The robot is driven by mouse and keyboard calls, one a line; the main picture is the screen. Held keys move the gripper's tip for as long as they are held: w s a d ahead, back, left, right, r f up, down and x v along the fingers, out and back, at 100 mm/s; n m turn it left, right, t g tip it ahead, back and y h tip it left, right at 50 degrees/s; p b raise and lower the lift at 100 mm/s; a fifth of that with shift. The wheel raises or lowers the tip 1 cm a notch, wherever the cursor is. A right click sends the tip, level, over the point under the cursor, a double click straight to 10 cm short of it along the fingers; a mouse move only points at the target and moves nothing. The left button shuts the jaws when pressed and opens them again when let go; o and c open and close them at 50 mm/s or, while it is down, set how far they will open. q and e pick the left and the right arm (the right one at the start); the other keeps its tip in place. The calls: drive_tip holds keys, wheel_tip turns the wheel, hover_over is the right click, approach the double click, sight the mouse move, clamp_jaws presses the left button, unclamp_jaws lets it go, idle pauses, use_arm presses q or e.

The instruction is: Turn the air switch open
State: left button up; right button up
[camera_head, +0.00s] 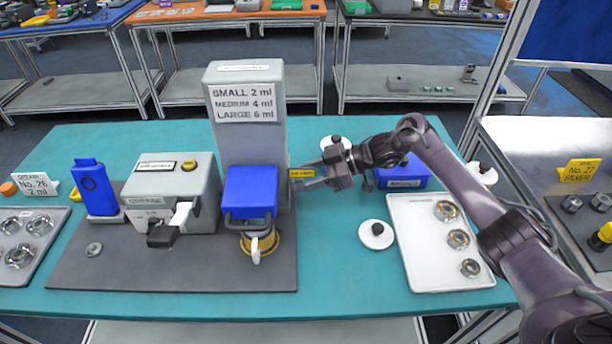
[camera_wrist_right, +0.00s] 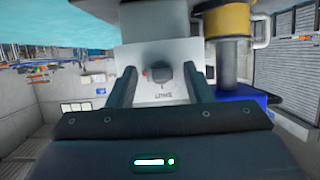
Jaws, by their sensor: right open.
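A tall grey dispenser box (camera_head: 250,140) with a printed volume list stands on a dark mat in the head view. In the right wrist view, a dark knob (camera_wrist_right: 161,72) sits on a light panel (camera_wrist_right: 150,92), with lettering below it too small to read surely. The knob looks like the air switch; it is hidden in the head view. My right gripper (camera_head: 308,180) is beside the box's right side, its fingers pointing left. In the wrist view its open fingers (camera_wrist_right: 161,78) stand on either side of the knob with gaps. My left gripper is not in view.
A blue-topped unit (camera_head: 250,190) with a yellow ring (camera_head: 262,243) stands in front of the box. A grey machine (camera_head: 175,185) stands left. A white tray (camera_head: 430,275) with metal rings and a blue box (camera_head: 403,181) are right. A round white lid (camera_head: 376,238) lies between.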

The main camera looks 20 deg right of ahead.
drive_tip(key=b+v, duration=0.2)
drive_tip(key=v, duration=0.5)
drive_tip(key=shift+d, duration=0.3)
drive_tip(key=shift+r, duration=0.2)
